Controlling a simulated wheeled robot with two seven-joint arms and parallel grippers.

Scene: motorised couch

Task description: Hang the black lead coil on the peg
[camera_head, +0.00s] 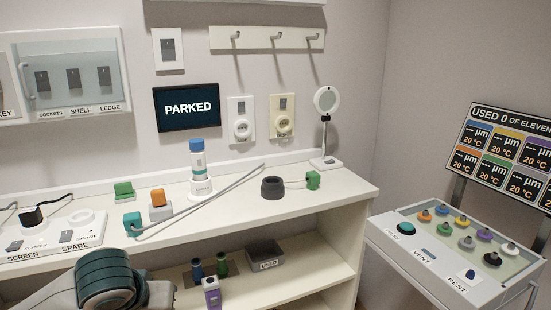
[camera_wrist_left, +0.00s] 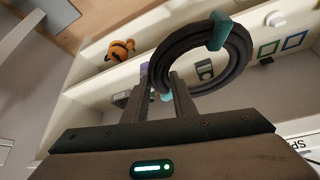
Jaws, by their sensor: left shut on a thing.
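The black lead coil (camera_wrist_left: 162,50) is a dark ring of several turns with teal bands, seen in the left wrist view. My left gripper (camera_wrist_left: 161,86) is shut on its near side, and the ring stands out beyond the fingertips. In the head view a pale rail (camera_head: 255,44) on the back wall carries three empty metal pegs, at left (camera_head: 235,36), middle (camera_head: 275,39) and right (camera_head: 309,40). I cannot make out the coil or the left gripper in the head view. My right gripper is not in view.
The white worktop (camera_head: 230,222) holds a grey rod (camera_head: 200,201), a bottle (camera_head: 198,165), a dark ring-shaped object (camera_head: 272,188) and a round mirror or lamp (camera_head: 326,100). A "PARKED" screen (camera_head: 187,107) is below left of the rail. A control console (camera_head: 450,250) stands at right.

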